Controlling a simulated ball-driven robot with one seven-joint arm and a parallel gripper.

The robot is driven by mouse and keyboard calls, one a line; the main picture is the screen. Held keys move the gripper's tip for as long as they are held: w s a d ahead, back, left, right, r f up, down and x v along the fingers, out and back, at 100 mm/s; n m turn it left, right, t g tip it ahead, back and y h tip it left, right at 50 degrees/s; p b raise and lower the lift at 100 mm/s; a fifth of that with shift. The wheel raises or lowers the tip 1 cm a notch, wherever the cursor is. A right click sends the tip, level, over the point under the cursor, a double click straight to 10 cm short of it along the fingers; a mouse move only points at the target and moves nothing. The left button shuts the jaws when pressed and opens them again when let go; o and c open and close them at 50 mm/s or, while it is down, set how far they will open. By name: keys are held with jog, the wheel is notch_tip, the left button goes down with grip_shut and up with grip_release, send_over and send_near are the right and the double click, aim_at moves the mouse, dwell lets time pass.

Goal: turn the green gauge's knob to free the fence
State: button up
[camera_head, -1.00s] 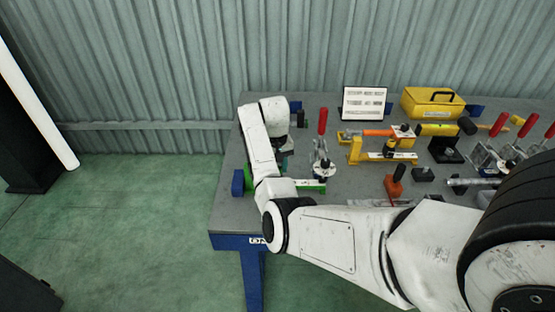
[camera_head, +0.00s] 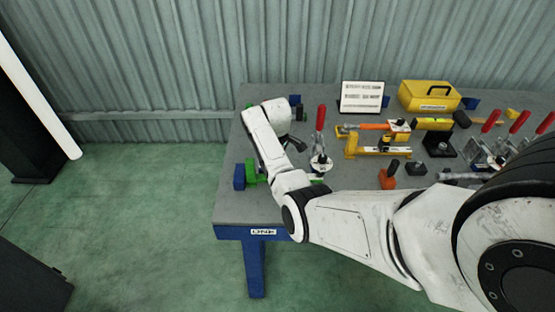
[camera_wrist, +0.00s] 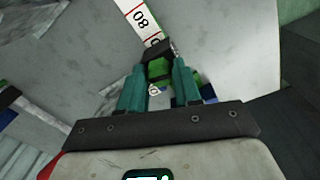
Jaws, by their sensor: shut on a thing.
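The green gauge (camera_head: 254,173) lies at the left end of the grey workbench, partly hidden behind my arm in the head view. Its green parts (camera_wrist: 159,69) and a dark knob-like piece (camera_wrist: 155,48) show at my fingertips in the wrist view. A white rule marked 80 (camera_wrist: 140,19) runs up from there. My gripper (camera_wrist: 159,74) has its teal fingers closed around this spot, one on each side. It appears shut on the knob, but the fingers hide the exact contact. In the head view my arm covers most of the gripper.
A red-handled clamp (camera_head: 320,140) stands close to the right of my wrist. A yellow gauge (camera_head: 375,148), an orange-based tool (camera_head: 388,177) and a yellow toolbox (camera_head: 430,95) lie farther right. A blue block (camera_head: 239,176) sits at the bench's left edge.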

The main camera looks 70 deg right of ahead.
jog(key=shift+r+n, duration=0.1)
jog(key=shift+n, duration=1.1)
jog(key=o, duration=1.1)
jog(key=shift+c, duration=0.2)
notch_tip(320, 180, up, 11)
jog(key=b, duration=0.1)
jog(key=shift+a, duration=0.2)
